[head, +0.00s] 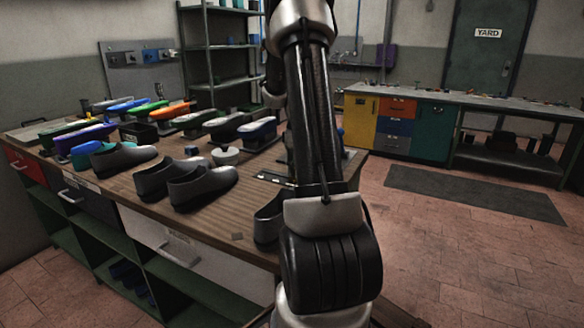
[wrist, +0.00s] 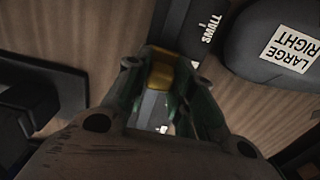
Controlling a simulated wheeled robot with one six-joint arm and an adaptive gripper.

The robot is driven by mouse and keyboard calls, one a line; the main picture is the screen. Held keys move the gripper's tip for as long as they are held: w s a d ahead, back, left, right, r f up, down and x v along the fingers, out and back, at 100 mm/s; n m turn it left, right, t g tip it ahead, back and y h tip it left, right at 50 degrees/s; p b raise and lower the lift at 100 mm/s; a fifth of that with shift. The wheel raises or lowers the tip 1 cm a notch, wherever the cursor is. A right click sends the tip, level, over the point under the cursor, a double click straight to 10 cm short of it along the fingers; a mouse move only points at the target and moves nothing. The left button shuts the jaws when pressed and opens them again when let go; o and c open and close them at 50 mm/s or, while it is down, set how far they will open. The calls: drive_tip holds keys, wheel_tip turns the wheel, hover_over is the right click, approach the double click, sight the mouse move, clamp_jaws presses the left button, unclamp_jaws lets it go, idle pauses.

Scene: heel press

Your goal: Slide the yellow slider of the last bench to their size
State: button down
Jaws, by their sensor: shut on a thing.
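In the wrist view my gripper (wrist: 165,82) is shut on the yellow slider (wrist: 160,70), with a greenish finger on either side of it. The slider sits on a grey rail (wrist: 152,102) that runs up and down the picture. In the head view my arm hides the gripper and the slider.
A dark rounded last (wrist: 265,50) labelled LARGE RIGHT lies at the right in the wrist view. Dark parts (wrist: 40,100) stand at the left. In the head view, grey shoes (head: 200,185) and coloured lasts (head: 85,140) stand on the wooden bench (head: 125,205).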

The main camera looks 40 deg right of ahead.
drive_tip(key=c, duration=1.2)
unclamp_jaws()
wheel_tip(320, 180, up, 12)
